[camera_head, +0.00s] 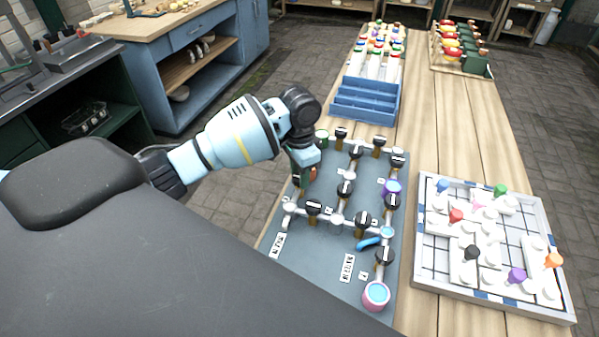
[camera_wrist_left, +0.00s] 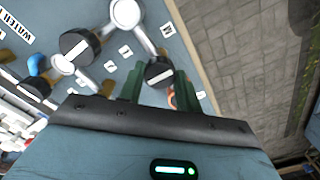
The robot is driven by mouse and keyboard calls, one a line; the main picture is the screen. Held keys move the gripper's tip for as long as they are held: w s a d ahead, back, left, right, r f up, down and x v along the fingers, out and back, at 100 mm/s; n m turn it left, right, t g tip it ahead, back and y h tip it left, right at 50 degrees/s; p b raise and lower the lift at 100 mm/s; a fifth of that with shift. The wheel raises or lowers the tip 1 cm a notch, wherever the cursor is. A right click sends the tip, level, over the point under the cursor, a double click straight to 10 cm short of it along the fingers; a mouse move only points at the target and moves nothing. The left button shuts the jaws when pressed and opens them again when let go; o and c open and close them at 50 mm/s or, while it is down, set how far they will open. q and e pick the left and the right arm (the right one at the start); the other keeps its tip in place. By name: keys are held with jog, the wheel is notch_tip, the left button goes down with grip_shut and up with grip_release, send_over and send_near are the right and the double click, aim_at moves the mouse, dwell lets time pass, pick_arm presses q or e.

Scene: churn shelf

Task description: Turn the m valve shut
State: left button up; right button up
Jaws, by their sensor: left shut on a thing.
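A grey valve board (camera_head: 330,255) carries white pipes and several black-capped valves. My left gripper (camera_head: 306,180) reaches down onto the board's left side and hides the valve under it. In the left wrist view, the green fingers of my left gripper (camera_wrist_left: 158,88) stand on either side of a black valve knob (camera_wrist_left: 159,72) with a white stripe, and are shut on it. Small white letter tags lie beside the valves; I cannot read for certain which one is m. My right gripper is not in view.
A white pipe tray (camera_head: 425,240) with coloured knobs lies right of the board. A blue stepped rack (camera_head: 365,100) stands behind it. A blue handle (camera_head: 367,242) and a pink-rimmed cup (camera_head: 376,295) are on the board. Other black valves stand close around my gripper.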

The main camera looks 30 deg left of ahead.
pick_arm(q)
jog(key=shift+r, duration=0.1)
dwell(0.3)
jog(key=o, duration=1)
notch_tip(320, 180, up, 8)
jog(key=shift+f, duration=0.15)
dwell(0.4)
